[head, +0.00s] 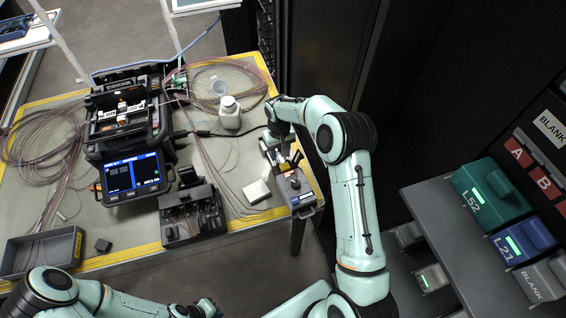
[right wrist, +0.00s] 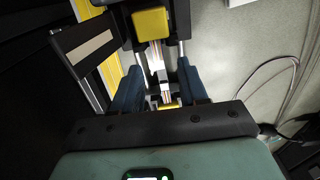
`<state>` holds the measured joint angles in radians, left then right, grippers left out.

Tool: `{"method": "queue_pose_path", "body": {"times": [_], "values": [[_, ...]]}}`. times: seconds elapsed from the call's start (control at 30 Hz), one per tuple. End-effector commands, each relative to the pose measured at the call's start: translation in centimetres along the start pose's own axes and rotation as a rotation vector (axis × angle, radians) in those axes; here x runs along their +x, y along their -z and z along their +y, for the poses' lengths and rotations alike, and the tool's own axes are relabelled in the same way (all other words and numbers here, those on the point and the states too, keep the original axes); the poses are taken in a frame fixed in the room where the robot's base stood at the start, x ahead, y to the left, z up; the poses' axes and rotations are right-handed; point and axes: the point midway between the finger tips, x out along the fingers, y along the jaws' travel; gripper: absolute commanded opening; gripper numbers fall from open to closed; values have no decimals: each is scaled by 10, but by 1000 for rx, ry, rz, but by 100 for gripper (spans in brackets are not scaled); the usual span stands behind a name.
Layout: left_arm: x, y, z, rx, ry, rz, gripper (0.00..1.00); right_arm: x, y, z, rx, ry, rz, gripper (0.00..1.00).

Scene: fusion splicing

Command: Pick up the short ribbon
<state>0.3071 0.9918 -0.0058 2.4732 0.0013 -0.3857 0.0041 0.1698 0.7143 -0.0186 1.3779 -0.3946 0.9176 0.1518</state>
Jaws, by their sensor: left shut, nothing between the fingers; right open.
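My right gripper (head: 285,145) is over a grey device (head: 294,188) with yellow and orange parts at the table's right edge. In the right wrist view, the two blue fingers of my right gripper (right wrist: 160,76) are open on either side of a narrow pale strip (right wrist: 159,66). The strip may be the short ribbon; it is too small to be sure. Clear gaps show between the strip and the fingers. A yellow block (right wrist: 150,23) lies just beyond it. My left gripper (head: 200,309) is shut and empty at the bottom edge of the head view, away from the table's tools.
The splicer (head: 131,174) with its lit screen stands left of centre. A black tool (head: 191,212), a white box (head: 256,192) and a white bottle (head: 230,112) are between it and the right device. A grey tray (head: 40,250) is at front left. Loose fibres spread over the table.

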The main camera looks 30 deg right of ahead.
Motion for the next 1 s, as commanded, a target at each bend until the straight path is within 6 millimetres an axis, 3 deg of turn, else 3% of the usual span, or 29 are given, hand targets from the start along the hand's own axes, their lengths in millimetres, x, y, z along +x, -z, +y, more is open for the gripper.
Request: {"method": "queue_pose_path", "body": {"times": [0.3,0.37,0.43,0.47,0.83,1.0], "values": [[0,0,0,0,0,0,0,8,0,0,0,0,1,43],[0,0,0,0,0,0,0,8,0,0,0,0,1,27],[0,0,0,0,0,0,0,8,0,0,0,0,1,4],[0,0,0,0,0,0,0,8,0,0,0,0,1,0],[0,0,0,0,0,0,0,4,0,0,0,0,2,0],[0,0,0,0,0,0,0,-20,1,0,0,0,6,0]]}}
